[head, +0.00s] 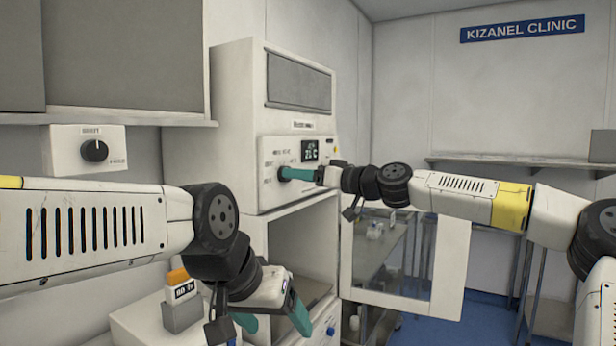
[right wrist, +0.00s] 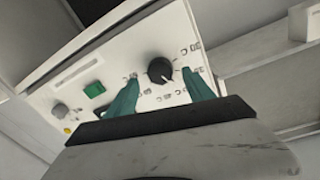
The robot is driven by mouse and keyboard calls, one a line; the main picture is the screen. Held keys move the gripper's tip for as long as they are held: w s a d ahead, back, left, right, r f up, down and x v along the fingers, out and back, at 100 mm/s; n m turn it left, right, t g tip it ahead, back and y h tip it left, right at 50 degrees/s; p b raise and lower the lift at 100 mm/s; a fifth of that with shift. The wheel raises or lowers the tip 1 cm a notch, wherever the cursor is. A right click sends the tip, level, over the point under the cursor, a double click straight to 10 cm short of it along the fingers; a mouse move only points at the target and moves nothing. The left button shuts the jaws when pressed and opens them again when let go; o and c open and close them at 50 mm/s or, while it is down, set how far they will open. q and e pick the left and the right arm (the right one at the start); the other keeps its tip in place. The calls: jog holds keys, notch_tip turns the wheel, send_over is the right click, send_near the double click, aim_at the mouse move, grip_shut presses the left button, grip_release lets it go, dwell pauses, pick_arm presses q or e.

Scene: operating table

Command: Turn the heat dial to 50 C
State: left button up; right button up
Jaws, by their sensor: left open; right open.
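The heat dial is a black round knob with a white pointer line; in the right wrist view (right wrist: 160,70) it sits on the white panel among printed temperature marks. In the head view only its dark edge (head: 283,175) shows, behind my fingers. A small display (head: 310,151) above it glows with digits too small to read surely. My right gripper (head: 299,174) is at the panel; in the right wrist view its green fingers (right wrist: 162,92) are open, one on each side of the dial, without visible grip. My left gripper (head: 272,322) is open and empty, low in front of the cabinet.
Another black knob (head: 94,151) sits on a white wall box at left. An orange-topped block (head: 180,284) stands beside my left gripper. The cabinet's lower chamber (head: 300,245) is open, its glazed door (head: 447,270) swung right. A shelf (head: 510,166) runs along the back wall.

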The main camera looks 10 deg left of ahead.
jog(key=x, duration=0.2)
jog(key=shift+w+a, duration=0.1)
jog(key=shift+a, duration=0.15)
grip_shut()
